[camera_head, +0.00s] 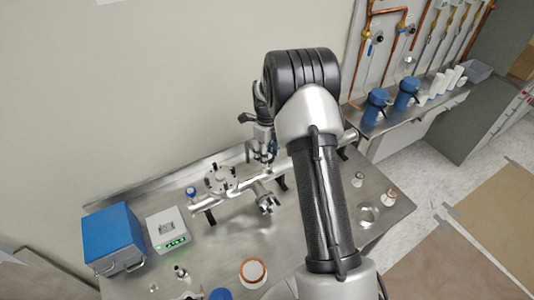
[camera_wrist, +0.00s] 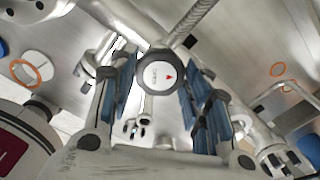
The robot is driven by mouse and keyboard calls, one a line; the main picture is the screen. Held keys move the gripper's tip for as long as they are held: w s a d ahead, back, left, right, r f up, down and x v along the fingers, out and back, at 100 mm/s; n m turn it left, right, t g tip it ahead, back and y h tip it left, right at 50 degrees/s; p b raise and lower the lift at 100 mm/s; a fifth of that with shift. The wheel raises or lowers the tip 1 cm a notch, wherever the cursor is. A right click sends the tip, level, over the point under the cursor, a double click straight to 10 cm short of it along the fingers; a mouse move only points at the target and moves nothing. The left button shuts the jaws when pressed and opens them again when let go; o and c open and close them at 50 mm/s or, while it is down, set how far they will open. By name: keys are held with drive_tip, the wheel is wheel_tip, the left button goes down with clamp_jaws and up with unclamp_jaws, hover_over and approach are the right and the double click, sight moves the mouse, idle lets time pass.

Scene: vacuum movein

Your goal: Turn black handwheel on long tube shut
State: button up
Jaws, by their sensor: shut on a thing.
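In the head view my gripper (camera_head: 265,143) points down at the long metal tube (camera_head: 233,191), which lies across the steel table. The handwheel cannot be made out there, behind my gripper.
A flanged fitting (camera_head: 222,179) and a side port (camera_head: 268,201) sit along the tube. A blue box (camera_head: 112,236) and a white device with green lights (camera_head: 168,228) stand at the left. A wall rises behind.

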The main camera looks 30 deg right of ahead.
drive_tip(key=m, duration=0.3)
drive_tip(key=shift+m, duration=0.3)
drive_tip(key=shift+m+p, duration=0.35)
drive_tip(key=shift+m, duration=1.55)
drive_tip(key=o, duration=1.1)
drive_tip(key=shift+c, duration=0.2)
wheel_tip(320, 180, up, 12)
